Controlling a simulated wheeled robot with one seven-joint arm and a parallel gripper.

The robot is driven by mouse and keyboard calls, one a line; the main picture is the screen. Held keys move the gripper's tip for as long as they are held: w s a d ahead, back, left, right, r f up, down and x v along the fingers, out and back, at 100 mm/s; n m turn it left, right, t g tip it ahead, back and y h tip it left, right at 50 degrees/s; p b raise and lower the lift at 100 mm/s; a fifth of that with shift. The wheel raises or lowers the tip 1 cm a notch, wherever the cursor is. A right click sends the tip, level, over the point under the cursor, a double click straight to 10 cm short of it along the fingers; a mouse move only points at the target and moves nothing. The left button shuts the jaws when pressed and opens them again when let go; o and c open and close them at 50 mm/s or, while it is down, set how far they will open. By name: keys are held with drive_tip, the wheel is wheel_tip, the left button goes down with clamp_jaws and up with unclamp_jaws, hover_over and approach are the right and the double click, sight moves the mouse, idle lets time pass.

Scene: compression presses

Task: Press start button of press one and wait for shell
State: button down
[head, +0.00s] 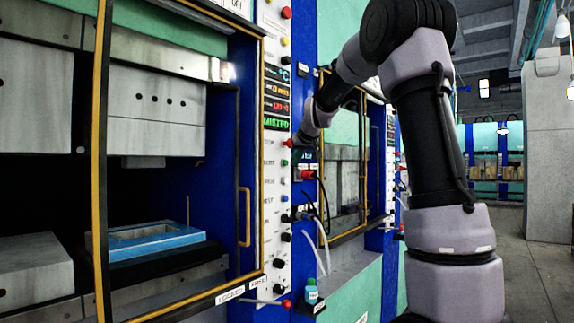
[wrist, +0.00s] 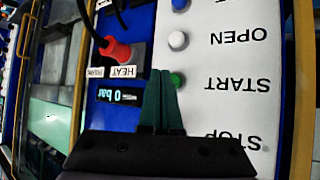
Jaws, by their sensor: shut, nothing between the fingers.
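The green start button (wrist: 178,79) sits beside the upside-down word START on a white panel in the wrist view. My gripper (wrist: 161,74) is shut and empty, its two teal fingers together. Its tips lie just left of the green button and partly overlap its edge in the picture; I cannot tell whether they touch it. In the head view my arm reaches to the white control panel (head: 275,215) of the near press, and the fingertips are too small to make out. The near press chamber holds a blue frame (head: 150,240). No shell is clearly visible.
The OPEN button (wrist: 178,40) is close to the start button. A red plug (wrist: 115,50) labelled HEAT and a small "0 bar" display (wrist: 117,96) are left of the fingers. Yellow-edged door frames (head: 100,150) flank the panel. Open floor (head: 540,265) lies at the right.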

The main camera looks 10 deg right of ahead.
drive_tip(key=shift+w+a, duration=0.1)
drive_tip(key=shift+w+a, duration=0.15)
drive_tip(key=shift+w, duration=0.1)
